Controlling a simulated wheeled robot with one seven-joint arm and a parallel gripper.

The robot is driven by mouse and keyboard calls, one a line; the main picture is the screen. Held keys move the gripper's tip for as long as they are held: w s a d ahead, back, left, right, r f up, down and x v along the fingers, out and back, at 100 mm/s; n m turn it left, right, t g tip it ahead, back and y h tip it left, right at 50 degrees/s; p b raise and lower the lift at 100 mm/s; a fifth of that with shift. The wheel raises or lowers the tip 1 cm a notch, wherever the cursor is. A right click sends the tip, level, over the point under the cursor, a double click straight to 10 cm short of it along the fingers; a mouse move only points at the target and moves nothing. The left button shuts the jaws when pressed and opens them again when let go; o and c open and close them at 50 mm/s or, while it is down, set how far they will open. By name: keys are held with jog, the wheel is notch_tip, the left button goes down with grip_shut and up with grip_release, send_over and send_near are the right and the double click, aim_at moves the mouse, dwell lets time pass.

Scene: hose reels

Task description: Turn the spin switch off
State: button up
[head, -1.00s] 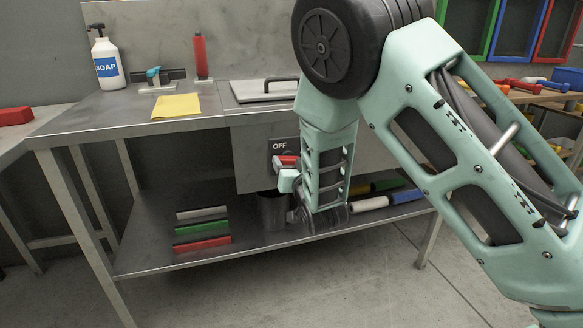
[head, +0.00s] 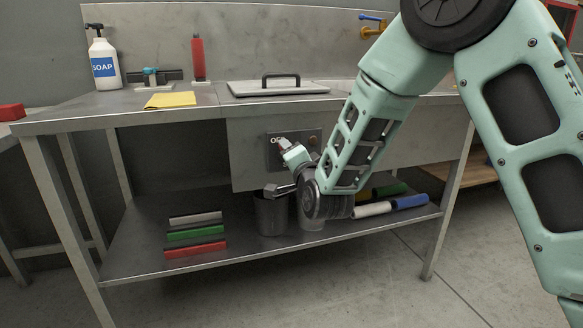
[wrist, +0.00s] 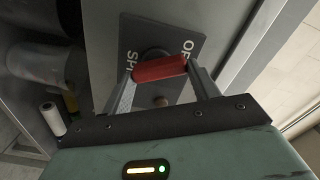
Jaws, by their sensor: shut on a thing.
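The spin switch has a red handle (wrist: 160,69) on a dark plate (wrist: 172,42), which carries partly covered white lettering in the wrist view. In the head view the plate (head: 273,158) is on the front panel below the counter, with "OFF" partly hidden by my gripper (head: 284,146). In the wrist view my gripper (wrist: 161,72) has one finger at each end of the red handle and is shut on it. The handle lies across the picture, tilted slightly.
The steel counter (head: 120,110) holds a soap bottle (head: 103,62), a yellow cloth (head: 171,99), a red bottle (head: 198,58) and a lid with a black handle (head: 278,87). Floor in front is clear.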

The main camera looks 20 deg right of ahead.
jog(key=m+b, duration=0.1)
jog(key=m, duration=0.1)
jog(key=m+b, duration=0.2)
jog(key=m, duration=0.1)
jog(key=shift+d+f, duration=0.1)
jog(key=shift+f, duration=0.1)
jog(key=shift+m, duration=0.3)
jog(key=o, duration=1)
jog(key=shift+s+b, duration=5.8)
jog(key=shift+s, duration=2.95)
